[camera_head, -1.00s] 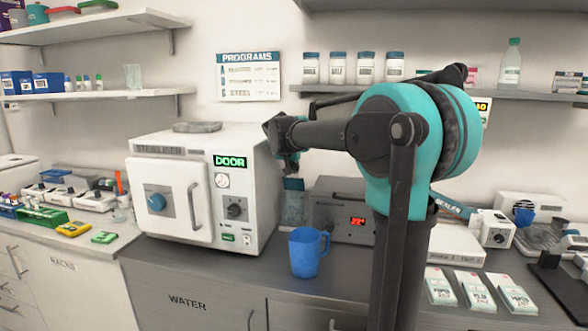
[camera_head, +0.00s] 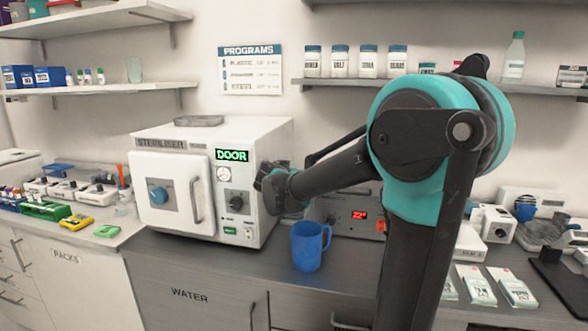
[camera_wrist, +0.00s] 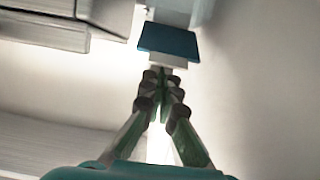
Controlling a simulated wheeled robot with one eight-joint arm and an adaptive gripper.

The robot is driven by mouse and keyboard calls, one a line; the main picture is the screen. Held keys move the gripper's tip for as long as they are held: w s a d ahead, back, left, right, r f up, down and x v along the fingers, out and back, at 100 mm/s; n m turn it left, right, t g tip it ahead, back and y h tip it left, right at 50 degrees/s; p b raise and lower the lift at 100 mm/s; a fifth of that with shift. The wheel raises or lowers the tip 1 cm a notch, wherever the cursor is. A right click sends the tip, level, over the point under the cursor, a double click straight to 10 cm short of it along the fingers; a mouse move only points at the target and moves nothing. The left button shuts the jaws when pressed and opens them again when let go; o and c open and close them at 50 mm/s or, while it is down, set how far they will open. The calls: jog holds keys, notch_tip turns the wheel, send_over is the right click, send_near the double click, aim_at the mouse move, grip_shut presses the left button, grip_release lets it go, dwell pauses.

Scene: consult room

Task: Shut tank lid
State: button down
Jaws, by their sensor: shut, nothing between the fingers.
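The white steriliser (camera_head: 215,180) stands on the counter with its front door closed and its green display reading DOOR. A flat grey round piece (camera_head: 199,121) lies on its top; it looks like the tank lid, but I cannot tell whether it is seated or ajar. My gripper (camera_head: 268,178) is beside the steriliser's right front edge, below the top, apart from the grey piece. In the wrist view my gripper (camera_wrist: 160,77) has its fingers together and empty, with a blue panel (camera_wrist: 168,42) just beyond the tips. The grey piece is not identifiable there.
A blue mug (camera_head: 309,246) stands on the counter right of the steriliser. A grey box with a red readout (camera_head: 359,215) is behind it, partly hidden by my arm. A shelf with jars (camera_head: 340,82) is above. Packets (camera_head: 476,288) lie at right.

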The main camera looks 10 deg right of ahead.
notch_tip(320, 180, down, 7)
jog(key=s+t+h, duration=0.1)
jog(key=s+t, duration=0.1)
jog(key=t, duration=0.1)
jog(key=shift+s+a, duration=0.25)
jog(key=shift+a, duration=0.2)
dwell(0.7)
